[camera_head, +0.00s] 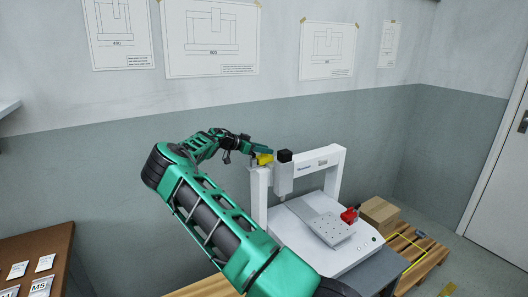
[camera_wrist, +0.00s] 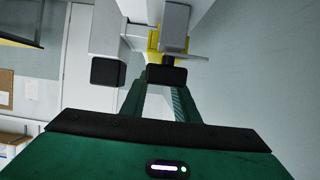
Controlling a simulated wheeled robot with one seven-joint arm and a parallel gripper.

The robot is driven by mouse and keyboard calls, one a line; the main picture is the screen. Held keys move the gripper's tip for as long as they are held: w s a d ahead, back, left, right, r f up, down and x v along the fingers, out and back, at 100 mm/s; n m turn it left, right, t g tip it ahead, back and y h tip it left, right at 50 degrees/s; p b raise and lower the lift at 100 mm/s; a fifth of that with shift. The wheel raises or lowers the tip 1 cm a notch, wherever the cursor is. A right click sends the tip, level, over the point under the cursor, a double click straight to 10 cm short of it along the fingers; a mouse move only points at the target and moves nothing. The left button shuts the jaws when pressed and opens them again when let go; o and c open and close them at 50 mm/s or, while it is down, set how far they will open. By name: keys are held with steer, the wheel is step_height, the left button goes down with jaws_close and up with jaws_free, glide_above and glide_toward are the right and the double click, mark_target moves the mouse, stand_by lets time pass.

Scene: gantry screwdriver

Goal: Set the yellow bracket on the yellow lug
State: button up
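A small yellow piece (camera_head: 264,158) shows in the head view at the top of the gantry's left post, just below and right of my gripper (camera_head: 258,149). I cannot tell whether it is the bracket, the lug or both together. In the wrist view, yellow parts (camera_wrist: 154,38) show at the top centre, partly covered by a grey block. My gripper's green fingers reach up towards them, and a dark tip (camera_wrist: 166,74) lies just below the yellow. The finger gap and any contact are unclear, so I cannot tell whether the gripper holds anything.
The white gantry (camera_head: 331,160) carries a screwdriver head with a black cap (camera_head: 285,155), close right of the yellow piece. Below are a grey plate (camera_head: 325,228) and a red part (camera_head: 349,215). A cardboard box (camera_head: 379,214) stands on a pallet at right. The wall is close behind.

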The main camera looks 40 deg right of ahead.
steer(key=v, duration=1.2)
steer(key=s+n+y, duration=0.2)
steer(key=s+y, duration=0.5)
steer(key=s, duration=1.4)
steer(key=s+a+n+t+y, duration=0.3)
steer(key=s+a+n, duration=0.9)
steer(key=s+a, duration=1.4)
steer(key=s+y, duration=0.3)
steer(key=shift+s+f, duration=0.25)
steer(key=shift+s, duration=0.15)
steer(key=shift+a, duration=0.1)
